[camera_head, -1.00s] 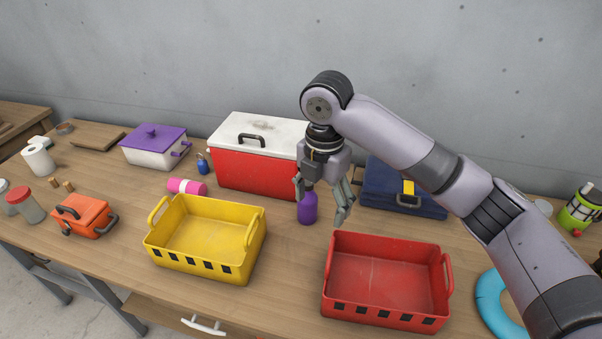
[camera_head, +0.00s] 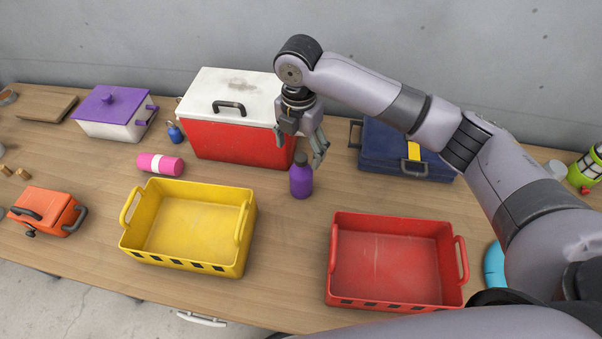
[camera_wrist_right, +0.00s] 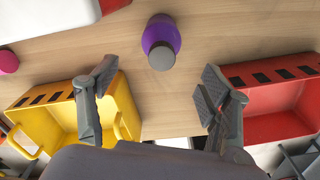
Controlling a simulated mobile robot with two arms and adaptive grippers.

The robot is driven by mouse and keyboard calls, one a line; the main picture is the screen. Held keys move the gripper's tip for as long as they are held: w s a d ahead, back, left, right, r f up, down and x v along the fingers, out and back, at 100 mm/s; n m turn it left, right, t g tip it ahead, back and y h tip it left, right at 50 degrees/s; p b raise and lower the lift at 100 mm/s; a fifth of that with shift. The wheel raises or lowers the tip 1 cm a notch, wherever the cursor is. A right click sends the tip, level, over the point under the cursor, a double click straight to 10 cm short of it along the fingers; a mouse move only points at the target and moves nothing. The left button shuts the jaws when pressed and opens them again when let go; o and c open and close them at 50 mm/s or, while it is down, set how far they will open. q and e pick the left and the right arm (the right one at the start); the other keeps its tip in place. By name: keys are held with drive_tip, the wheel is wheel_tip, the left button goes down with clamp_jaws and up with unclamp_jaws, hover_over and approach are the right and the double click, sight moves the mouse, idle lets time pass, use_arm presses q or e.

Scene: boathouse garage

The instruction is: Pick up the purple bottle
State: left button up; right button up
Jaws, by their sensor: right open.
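The purple bottle (camera_head: 301,178) stands upright on the wooden table, in front of the cooler's right end. It has a grey cap and also shows in the right wrist view (camera_wrist_right: 161,38). My right gripper (camera_head: 300,154) is open and empty. In the head view it is just above and behind the bottle. In the right wrist view its fingers (camera_wrist_right: 155,92) are spread wide, with the bottle ahead of them and not between them. My left gripper is not in view.
A red and white cooler (camera_head: 238,140) stands close behind the bottle. A yellow bin (camera_head: 190,263) and a red bin (camera_head: 392,301) stand in front, left and right. A blue toolbox (camera_head: 385,157) is at the right. Bare table lies between the bins.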

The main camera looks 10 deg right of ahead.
sight(300, 158)
wheel_tip(300, 158, down, 3)
drive_tip(key=shift+w+r, duration=0.1)
drive_tip(key=shift+f+p, duration=0.3)
drive_tip(key=shift+f, duration=0.55)
drive_tip(key=f, duration=0.1)
drive_tip(key=f+p, duration=0.1)
drive_tip(key=f, duration=0.1)
drive_tip(key=shift+w+d+f+p, duration=0.1)
drive_tip(key=shift+d+f+p, duration=0.15)
drive_tip(key=shift+f+p, duration=0.05)
drive_tip(key=shift+f, duration=0.4)
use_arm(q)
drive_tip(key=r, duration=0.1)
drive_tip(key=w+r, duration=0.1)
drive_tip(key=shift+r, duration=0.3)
use_arm(e)
drive_tip(key=c, duration=1.5)
